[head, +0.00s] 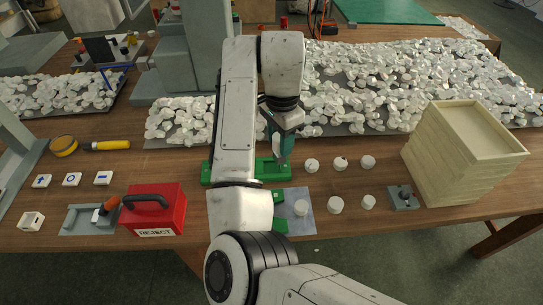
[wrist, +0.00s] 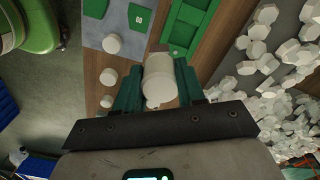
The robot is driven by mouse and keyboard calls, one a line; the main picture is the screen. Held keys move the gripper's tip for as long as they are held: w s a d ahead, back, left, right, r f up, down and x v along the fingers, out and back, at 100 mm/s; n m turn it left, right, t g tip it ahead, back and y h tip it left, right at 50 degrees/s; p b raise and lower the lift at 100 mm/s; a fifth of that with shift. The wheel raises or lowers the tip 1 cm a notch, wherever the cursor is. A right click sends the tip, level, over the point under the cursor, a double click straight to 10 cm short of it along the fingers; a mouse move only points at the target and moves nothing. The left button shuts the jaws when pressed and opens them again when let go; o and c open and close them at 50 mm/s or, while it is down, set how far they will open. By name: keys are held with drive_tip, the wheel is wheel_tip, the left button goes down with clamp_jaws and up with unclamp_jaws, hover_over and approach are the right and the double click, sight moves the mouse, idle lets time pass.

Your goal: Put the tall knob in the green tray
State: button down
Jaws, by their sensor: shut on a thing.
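My gripper (head: 281,160) is shut on a white knob (wrist: 159,80), a smooth cylinder with a narrower lower end in the wrist view. The jaws (wrist: 158,90) press its two sides, and the head view mostly hides it behind the gripper. The green tray (head: 270,172) lies on the table under and beside my arm, which covers its middle in the head view. It also shows in the wrist view (wrist: 188,28), up and to the right of the held knob. The knob appears above the table beside the tray; its exact height is unclear.
Several white knobs (head: 340,163) stand to the right of the tray. A grey mat (head: 305,195) with green pieces lies in front. A red REJECT box (head: 155,208) is left, a wooden box stack (head: 455,150) right. Heaps of white pieces (head: 400,85) fill the back.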

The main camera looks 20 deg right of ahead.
drive_tip(key=shift+w+a+f+b, duration=0.1)
drive_tip(key=shift+w+f, duration=0.65)
drive_tip(key=shift+f, duration=0.7)
drive_tip(key=shift+w+d+f+b, duration=0.1)
drive_tip(key=shift+w+f, duration=0.6)
drive_tip(key=shift+f, duration=0.7)
drive_tip(key=shift+w+a+f+b, duration=0.1)
drive_tip(key=shift+w+f, duration=0.65)
drive_tip(key=shift+f, duration=0.7)
drive_tip(key=shift+f, duration=0.1)
drive_tip(key=c, duration=0.7)
unclamp_jaws()
wheel_tip(320, 180, up, 12)
drive_tip(key=shift+r+p, duration=0.1)
drive_tip(key=shift+p, duration=0.45)
